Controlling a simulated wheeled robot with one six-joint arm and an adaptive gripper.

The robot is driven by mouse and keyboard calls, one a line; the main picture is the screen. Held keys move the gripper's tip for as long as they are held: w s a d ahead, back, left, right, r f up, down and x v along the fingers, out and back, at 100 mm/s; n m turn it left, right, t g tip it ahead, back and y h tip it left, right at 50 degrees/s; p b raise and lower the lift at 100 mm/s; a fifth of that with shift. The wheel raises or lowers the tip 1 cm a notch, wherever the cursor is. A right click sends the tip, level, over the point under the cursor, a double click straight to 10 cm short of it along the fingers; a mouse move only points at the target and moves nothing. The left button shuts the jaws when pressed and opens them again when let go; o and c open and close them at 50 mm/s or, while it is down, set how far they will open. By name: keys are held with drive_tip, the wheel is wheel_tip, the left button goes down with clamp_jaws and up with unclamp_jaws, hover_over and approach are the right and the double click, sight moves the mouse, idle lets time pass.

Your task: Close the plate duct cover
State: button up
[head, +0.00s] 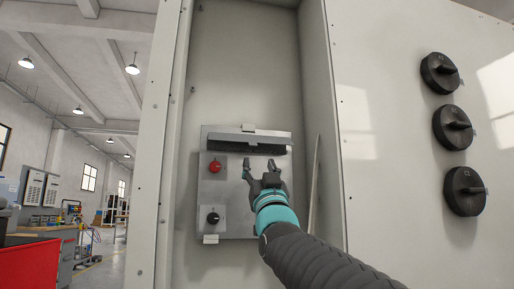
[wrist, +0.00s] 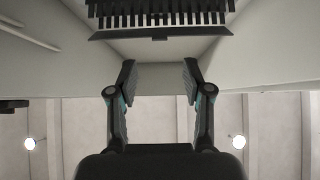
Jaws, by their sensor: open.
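The metal plate (head: 238,200) is upright at the back of an open cabinet. The plate duct (head: 235,147) runs across its upper part, dark and slotted, with a lighter grey strip along its top that seems to be the cover. In the wrist view the duct's black comb-like teeth (wrist: 160,18) show at the top, with a flat dark edge strip bearing a small tab (wrist: 160,38). The cover's exact angle is hard to tell. My gripper (head: 259,164) is open and empty just below the duct, apart from it; both fingers show in the wrist view (wrist: 160,78).
A red knob (head: 215,167) and a black knob (head: 212,217) sit on the plate's left side. Cabinet walls flank the plate on both sides. Several large black rotary switches (head: 453,128) are on the right outer panel. A red bin (head: 28,265) stands at far left.

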sight(252, 140)
drive_tip(key=p+x, duration=0.2)
drive_tip(key=x, duration=0.6)
drive_tip(key=shift+w+r+p, duration=0.25)
drive_tip(key=shift+w+p, duration=0.05)
drive_tip(key=shift+p, duration=0.05)
drive_tip(key=shift+a, duration=0.1)
clamp_jaws()
